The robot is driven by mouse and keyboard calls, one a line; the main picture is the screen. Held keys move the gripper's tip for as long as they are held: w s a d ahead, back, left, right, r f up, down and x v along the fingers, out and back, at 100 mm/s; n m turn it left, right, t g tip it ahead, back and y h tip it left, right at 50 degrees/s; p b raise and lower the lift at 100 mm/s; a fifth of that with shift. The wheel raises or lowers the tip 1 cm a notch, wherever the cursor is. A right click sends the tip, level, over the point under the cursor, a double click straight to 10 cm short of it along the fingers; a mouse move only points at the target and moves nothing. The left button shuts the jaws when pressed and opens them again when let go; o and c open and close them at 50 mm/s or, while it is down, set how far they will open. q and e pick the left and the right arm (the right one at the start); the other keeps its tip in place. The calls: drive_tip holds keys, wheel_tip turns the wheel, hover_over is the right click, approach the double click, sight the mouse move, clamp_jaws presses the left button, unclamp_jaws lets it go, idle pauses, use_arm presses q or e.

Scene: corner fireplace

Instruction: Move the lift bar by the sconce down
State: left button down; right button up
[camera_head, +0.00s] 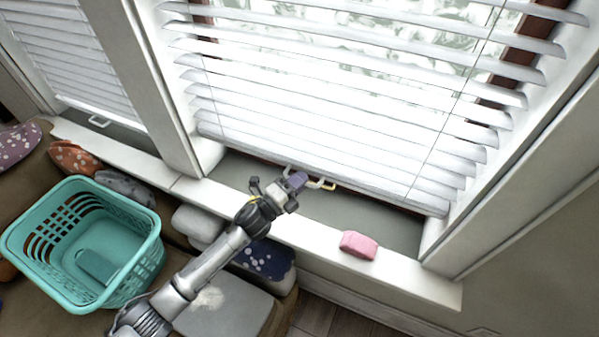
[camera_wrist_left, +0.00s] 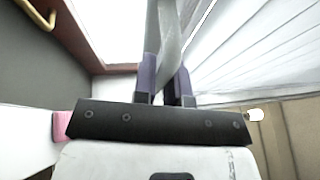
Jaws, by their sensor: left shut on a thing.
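The wide white blind (camera_head: 340,110) hangs over the right window, with its bottom rail just above the sill. A pale lift bar (camera_head: 322,184) shows at the bottom rail, just right of my left gripper (camera_head: 297,180). In the left wrist view, the purple fingers of my left gripper (camera_wrist_left: 168,85) are shut on a white bar (camera_wrist_left: 167,40) that rises between them. The fingers hide part of the bar. A second blind (camera_head: 70,60) at the left has its own small white lift bar (camera_head: 98,121). No sconce is in view. My right gripper is not in view.
A pink block (camera_head: 358,245) lies on the white sill (camera_head: 405,272) to the right. A teal basket (camera_head: 80,245) stands on the seat at the lower left, near several cushions. A brass-coloured handle (camera_wrist_left: 38,14) shows on the window frame. The wall stands at the right.

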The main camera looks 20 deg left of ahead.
use_arm(q)
wheel_tip(320, 180, down, 7)
drive_tip(key=b, duration=0.3)
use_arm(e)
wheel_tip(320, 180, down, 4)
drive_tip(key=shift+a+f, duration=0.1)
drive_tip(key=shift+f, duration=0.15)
use_arm(q)
drive_tip(key=shift+r, duration=0.1)
drive_tip(key=c, duration=1.2)
unclamp_jaws()
drive_tip(key=shift+r, duration=0.1)
drive_tip(key=p+v, duration=0.2)
drive_tip(key=v, duration=1.1)
drive_tip(key=shift+s+a, duration=0.2)
drive_tip(key=shift+s, duration=0.15)
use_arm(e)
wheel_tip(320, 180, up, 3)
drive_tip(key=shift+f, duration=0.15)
